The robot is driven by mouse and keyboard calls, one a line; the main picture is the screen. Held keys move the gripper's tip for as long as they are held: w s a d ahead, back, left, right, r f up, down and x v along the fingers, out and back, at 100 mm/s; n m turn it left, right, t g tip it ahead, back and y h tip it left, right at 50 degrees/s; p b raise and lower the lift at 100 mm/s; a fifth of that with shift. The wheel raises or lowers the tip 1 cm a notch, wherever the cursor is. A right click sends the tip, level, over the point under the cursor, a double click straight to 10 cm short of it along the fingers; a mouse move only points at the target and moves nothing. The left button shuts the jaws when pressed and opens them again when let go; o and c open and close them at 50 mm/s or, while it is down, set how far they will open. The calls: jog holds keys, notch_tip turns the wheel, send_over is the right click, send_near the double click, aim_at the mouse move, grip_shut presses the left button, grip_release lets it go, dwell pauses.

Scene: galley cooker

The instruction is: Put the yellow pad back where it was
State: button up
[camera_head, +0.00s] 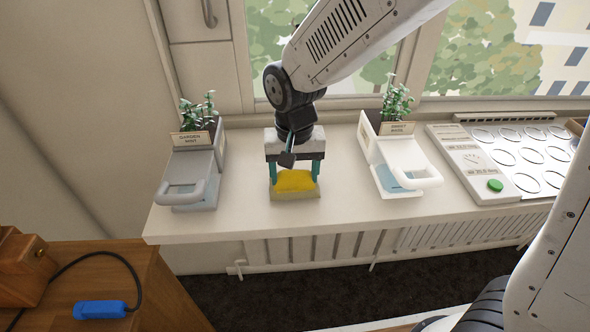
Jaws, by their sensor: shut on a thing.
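The yellow pad (295,181) is at the front middle of the white windowsill shelf (250,218). It has a yellow top and a paler, beige lower part. My gripper (295,172) comes down over it from above, with a teal finger on its left and right sides. The fingers are shut on the pad. The pad's underside is hidden, so I cannot tell whether it rests on the shelf or is held just above it.
A grey planter labelled mint (182,193) stands left and a white planter (380,155) right. A panel with rings and a green button (495,185) lies far right. A wooden cabinet (150,290) with a blue cabled device (99,310) is lower left. Shelf beside the pad is clear.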

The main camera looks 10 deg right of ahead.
jog(key=shift+f, duration=0.5)
jog(key=o, duration=0.9)
jog(key=shift+o, duration=0.2)
jog(key=shift+s+r, duration=0.1)
jog(key=shift+r, duration=3.75)
